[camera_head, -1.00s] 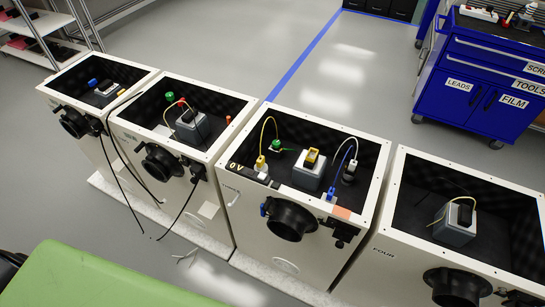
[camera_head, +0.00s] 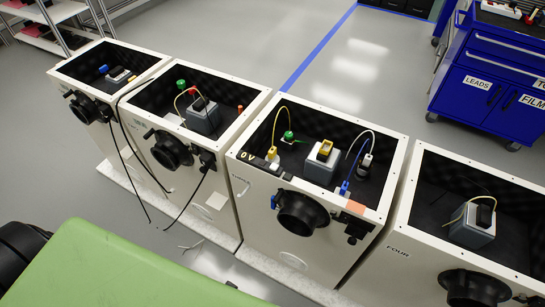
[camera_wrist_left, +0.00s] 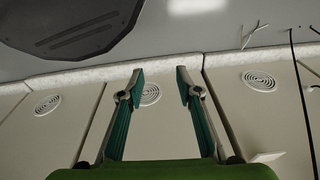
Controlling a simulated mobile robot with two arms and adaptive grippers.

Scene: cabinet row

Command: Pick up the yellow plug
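In the head view, a yellow plug (camera_head: 272,154) with a yellow cable stands upright at the left inside the open white box (camera_head: 237,200) marked THREE. A second yellow piece (camera_head: 325,149) sits on top of the grey block (camera_head: 321,166) in the middle of that box. My left gripper (camera_wrist_left: 160,74) shows only in the left wrist view. Its two fingers are spread apart with nothing between them, above the floor and box fronts. No yellow plug shows in that view. My right gripper is in neither view.
White boxes stand in a row, with box four (camera_head: 398,251) on the right. A green plug (camera_head: 288,136), a blue plug (camera_head: 344,187) and cables share box three. Black cables hang at the left boxes. A blue tool cart (camera_head: 490,95) stands behind on clear floor.

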